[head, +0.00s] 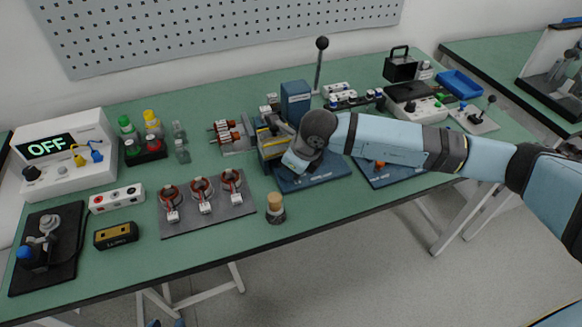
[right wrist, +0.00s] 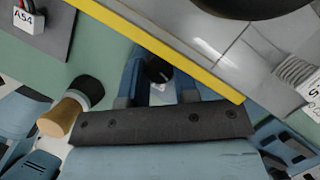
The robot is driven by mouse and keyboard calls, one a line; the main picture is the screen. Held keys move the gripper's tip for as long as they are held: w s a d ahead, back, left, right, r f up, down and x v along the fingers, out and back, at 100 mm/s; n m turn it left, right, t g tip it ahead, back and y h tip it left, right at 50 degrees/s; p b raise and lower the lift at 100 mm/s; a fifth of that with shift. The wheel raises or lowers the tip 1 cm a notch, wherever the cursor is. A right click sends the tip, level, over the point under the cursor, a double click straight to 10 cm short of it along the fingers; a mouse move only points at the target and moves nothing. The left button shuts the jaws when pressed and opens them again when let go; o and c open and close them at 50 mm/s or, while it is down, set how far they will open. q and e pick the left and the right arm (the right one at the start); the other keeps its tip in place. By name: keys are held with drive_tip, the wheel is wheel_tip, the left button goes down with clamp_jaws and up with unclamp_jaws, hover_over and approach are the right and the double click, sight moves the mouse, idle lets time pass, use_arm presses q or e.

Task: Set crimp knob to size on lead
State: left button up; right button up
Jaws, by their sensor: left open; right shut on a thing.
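In the right wrist view, a round black knob (right wrist: 158,70) with a pale mark sits between the two blue fingers of my right gripper (right wrist: 160,85), which is shut on it. The knob is beside a grey machine with a yellow edge (right wrist: 170,55). In the head view, my right gripper (head: 292,164) is at the front of this machine (head: 270,142), and my wrist hides part of it and the knob. Three copper-wound stators (head: 202,188) with white tags lie on a grey mat (head: 235,211). Only blue tips of my left gripper (head: 166,323) show at the bottom edge, apart and empty.
A cork-topped jar (head: 276,208) stands close in front of my right gripper; it also shows in the right wrist view (right wrist: 70,105). A tester (head: 65,155) reading OFF is at the left. A tall lever (head: 320,65) rises behind my wrist.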

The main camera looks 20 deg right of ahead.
drive_tip(key=o, duration=0.9)
drive_tip(key=shift+r, duration=0.1)
drive_tip(key=shift+o, duration=0.2)
drive_tip(key=shift+w+d, duration=0.1)
drive_tip(key=shift+r, duration=0.1)
